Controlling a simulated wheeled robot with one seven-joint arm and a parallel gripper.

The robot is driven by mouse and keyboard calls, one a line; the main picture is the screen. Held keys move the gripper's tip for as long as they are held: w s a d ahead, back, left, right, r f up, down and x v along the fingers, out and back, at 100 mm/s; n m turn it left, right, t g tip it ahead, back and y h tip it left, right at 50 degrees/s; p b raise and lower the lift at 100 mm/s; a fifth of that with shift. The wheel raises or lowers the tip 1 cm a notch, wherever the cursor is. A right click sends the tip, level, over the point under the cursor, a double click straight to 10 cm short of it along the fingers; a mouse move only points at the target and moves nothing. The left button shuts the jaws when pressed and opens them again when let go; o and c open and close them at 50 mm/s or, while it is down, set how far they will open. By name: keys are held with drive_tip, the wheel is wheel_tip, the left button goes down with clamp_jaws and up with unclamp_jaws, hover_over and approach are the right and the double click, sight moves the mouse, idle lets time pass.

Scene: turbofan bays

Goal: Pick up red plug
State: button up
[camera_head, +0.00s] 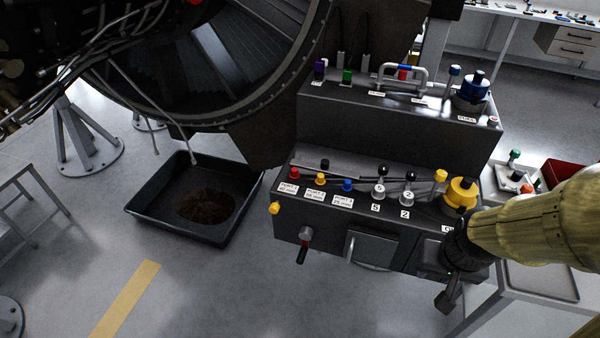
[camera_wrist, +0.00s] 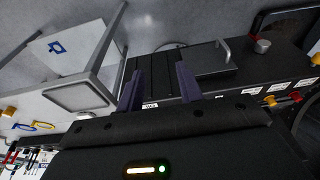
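A small red plug (camera_head: 293,172) stands at the left end of the front row on the dark console (camera_head: 330,228), behind a "PORT" label. It appears to show in the wrist view (camera_wrist: 296,97) at the right edge. My gripper (camera_head: 447,302) hangs in front of the console's right end, well right of the red plug. In the wrist view my gripper (camera_wrist: 160,72) has its two fingers apart with nothing between them. Another red piece (camera_head: 402,74) sits on the upper step, behind a metal handle.
Beside the red plug stand a yellow plug (camera_head: 320,179) and a blue plug (camera_head: 347,186), then toggle switches (camera_head: 380,192) and a large yellow knob (camera_head: 460,194). A black drip tray (camera_head: 150,212) lies left. A side table (camera_head: 520,300) is at right. Floor in front is clear.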

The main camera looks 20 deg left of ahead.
drive_tip(key=shift+o, duration=0.4)
drive_tip(key=shift+o, duration=0.4)
drive_tip(key=w+a+f+n+t+y+b, duration=0.2)
drive_tip(key=w+a+f+n+t+b, duration=0.3)
drive_tip(key=w+a+f, duration=0.35)
drive_tip(key=w+a+r+n+t+y+b, duration=0.1)
drive_tip(key=a+y, duration=0.3)
drive_tip(key=a, duration=0.4)
drive_tip(key=w+a+r+n+t+y+b, duration=0.2)
drive_tip(key=a+y, duration=0.3)
drive_tip(key=a, duration=0.3)
drive_tip(key=shift+w+n+t+b, duration=0.4)
drive_tip(key=shift+w+t+b, duration=0.2)
drive_tip(key=shift+w+b, duration=0.1)
drive_tip(key=shift+a, duration=0.15)
